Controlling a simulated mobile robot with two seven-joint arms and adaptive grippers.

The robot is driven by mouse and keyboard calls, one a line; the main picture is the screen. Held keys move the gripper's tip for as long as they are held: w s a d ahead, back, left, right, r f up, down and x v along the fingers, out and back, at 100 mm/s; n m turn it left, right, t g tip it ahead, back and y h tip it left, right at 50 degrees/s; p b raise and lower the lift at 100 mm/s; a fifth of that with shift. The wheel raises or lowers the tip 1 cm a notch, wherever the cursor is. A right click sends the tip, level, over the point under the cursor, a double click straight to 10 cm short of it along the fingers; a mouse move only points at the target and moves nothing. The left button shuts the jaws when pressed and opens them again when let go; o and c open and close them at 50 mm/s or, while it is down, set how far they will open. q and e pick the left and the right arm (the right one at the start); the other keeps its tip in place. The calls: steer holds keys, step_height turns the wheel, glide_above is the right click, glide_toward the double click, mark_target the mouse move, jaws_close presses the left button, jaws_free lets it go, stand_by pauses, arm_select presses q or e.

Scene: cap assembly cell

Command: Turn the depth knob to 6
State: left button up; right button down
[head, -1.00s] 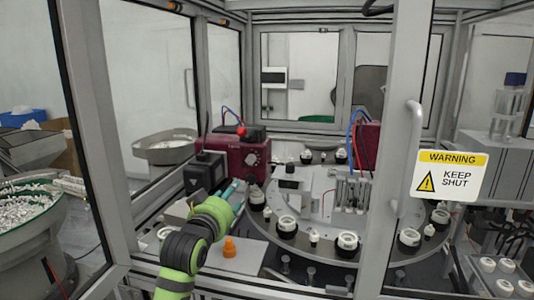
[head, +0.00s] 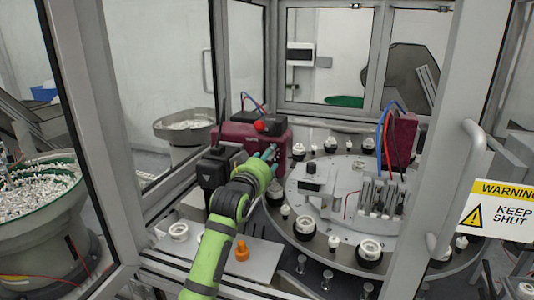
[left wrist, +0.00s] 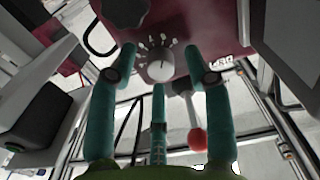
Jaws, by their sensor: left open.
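The maroon unit (head: 238,132) stands behind the rotary table's left side. In the left wrist view, its front face (left wrist: 190,20) carries a round pale knob (left wrist: 160,70) ringed by small white marks, too small to read surely. My left gripper (head: 270,156) is open in front of this face; in the wrist view its teal fingers (left wrist: 160,60) spread around the knob, with no clear contact. In the head view the gripper hides the knob. A black knob (left wrist: 125,10) also sits on the face. My right gripper is not in view.
A red ball-ended lever (left wrist: 197,138) is close to the fingers; its ball shows on the unit (head: 260,126). A black box (head: 212,170) stands left of my arm. The rotary table (head: 335,195) carries several fixtures. An orange piece (head: 242,251) stands on a plate. A door post (head: 450,130) is right.

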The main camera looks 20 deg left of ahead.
arm_select(q)
steer(key=shift+w+r, duration=0.1)
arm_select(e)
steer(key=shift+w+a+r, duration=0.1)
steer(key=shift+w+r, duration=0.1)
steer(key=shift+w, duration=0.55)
arm_select(q)
jaws_close()
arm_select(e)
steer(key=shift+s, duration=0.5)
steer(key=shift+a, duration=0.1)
arm_select(q)
steer(key=n, duration=1.1)
steer(key=shift+n, duration=0.4)
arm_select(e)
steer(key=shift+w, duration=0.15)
